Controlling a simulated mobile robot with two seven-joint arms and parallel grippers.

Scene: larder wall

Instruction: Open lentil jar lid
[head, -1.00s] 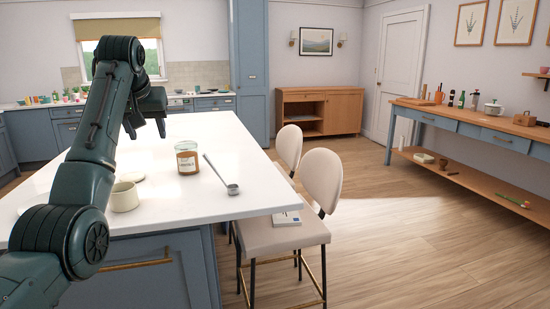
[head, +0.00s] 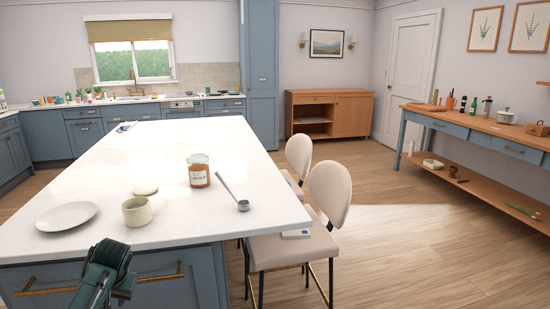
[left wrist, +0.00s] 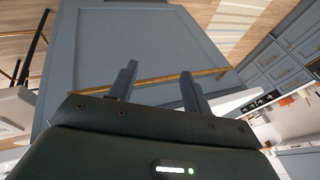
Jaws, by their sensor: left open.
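The lentil jar (head: 199,174), clear glass with brown contents and a label, stands upright on the white island top. Its upper part looks pale and glassy; I cannot tell whether a lid is on it. A flat cream disc (head: 145,188) lies on the counter left of the jar. My left arm shows low in the head view, in front of the island and well away from the jar. In the left wrist view my left gripper (left wrist: 158,72) is open and empty, its fingers before a blue island panel (left wrist: 150,45) and brass bar handle. My right gripper is out of view.
A metal scoop (head: 235,195) lies right of the jar. A cream mug (head: 136,211) and a white plate (head: 67,217) stand near the front edge. Chairs (head: 330,194) line the right side.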

